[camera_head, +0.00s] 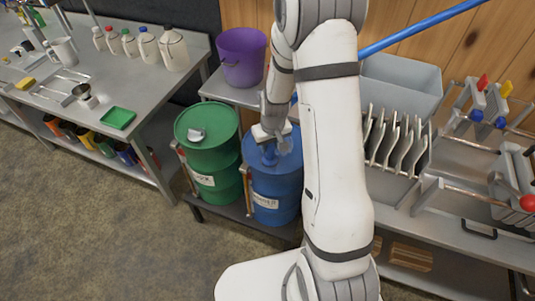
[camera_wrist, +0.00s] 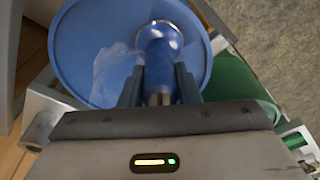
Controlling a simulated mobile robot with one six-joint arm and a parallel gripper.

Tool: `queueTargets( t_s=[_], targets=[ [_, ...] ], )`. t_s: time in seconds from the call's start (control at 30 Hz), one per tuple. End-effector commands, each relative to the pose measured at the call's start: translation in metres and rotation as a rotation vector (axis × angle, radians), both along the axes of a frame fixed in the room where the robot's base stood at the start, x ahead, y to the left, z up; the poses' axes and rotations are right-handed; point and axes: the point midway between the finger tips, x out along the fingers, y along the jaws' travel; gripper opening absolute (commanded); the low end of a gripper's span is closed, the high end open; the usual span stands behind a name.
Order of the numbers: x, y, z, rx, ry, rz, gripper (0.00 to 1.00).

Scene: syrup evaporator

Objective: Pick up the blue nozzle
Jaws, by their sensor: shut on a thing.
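The blue nozzle (camera_wrist: 158,50) is between the two dark fingers of my gripper (camera_wrist: 159,85) in the wrist view. The gripper is shut on it. The nozzle has a pale metallic ring at its far end and stands out over the top of the blue drum (camera_wrist: 85,45). In the head view the nozzle (camera_head: 269,153) shows small and partly hidden below my gripper (camera_head: 272,140), over the blue drum (camera_head: 275,190). I cannot tell whether the nozzle touches the drum lid.
A green drum (camera_head: 208,155) stands left of the blue drum on a low shelf. A purple bucket (camera_head: 241,57) sits behind them. A grey bin (camera_head: 400,85) and upright metal plates (camera_head: 395,140) are to the right. A steel table (camera_head: 90,85) with bottles is at left.

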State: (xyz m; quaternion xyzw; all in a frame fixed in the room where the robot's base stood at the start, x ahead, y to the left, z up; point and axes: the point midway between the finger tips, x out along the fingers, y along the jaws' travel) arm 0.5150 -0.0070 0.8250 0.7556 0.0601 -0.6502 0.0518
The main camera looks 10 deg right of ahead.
Motion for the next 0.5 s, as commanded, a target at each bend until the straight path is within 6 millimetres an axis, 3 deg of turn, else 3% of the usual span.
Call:
queueTargets(
  t_s=[0.33, 0.5],
  targets=[
    [0.0, 0.0, 0.001, 0.0, -0.001, -0.001, 0.0],
    [0.001, 0.0, 0.017, 0.0, -0.005, -0.001, 0.0]
  ],
)
